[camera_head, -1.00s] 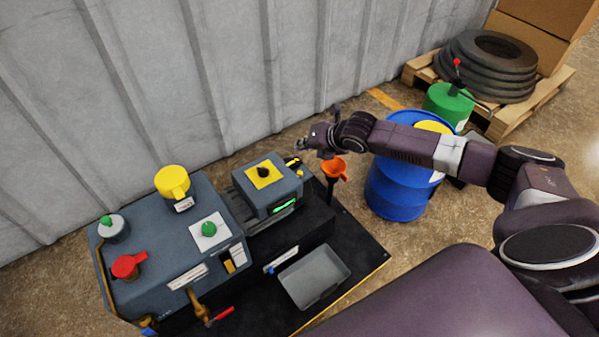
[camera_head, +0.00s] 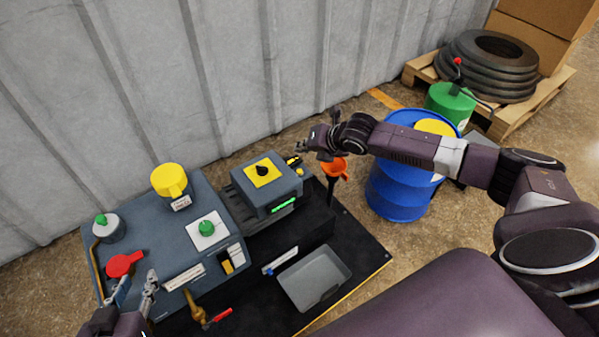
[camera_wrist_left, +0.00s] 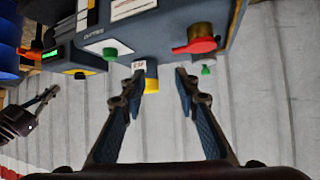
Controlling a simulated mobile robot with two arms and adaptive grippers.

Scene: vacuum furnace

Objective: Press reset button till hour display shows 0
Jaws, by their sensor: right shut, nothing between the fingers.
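The machine (camera_head: 150,235) stands at lower left with a green button (camera_head: 207,228) on a white plate; it also shows in the left wrist view (camera_wrist_left: 110,53). A smaller box carries a black knob on a yellow plate (camera_head: 262,172) and a lit green display (camera_head: 284,204), its digits too small to read. I cannot tell which control is the reset button. My left gripper (camera_head: 137,283) is at the machine's front left corner, near the red handle (camera_head: 125,263), its fingers apart and empty in the left wrist view (camera_wrist_left: 155,75). My right gripper (camera_head: 303,144) is shut and empty beyond the small box.
A yellow cap (camera_head: 170,180) and a green-topped grey cylinder (camera_head: 106,226) stand on the machine. An orange funnel (camera_head: 334,167) is just below my right gripper. A blue barrel (camera_head: 395,190) stands to the right. An empty grey tray (camera_head: 314,280) lies in front.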

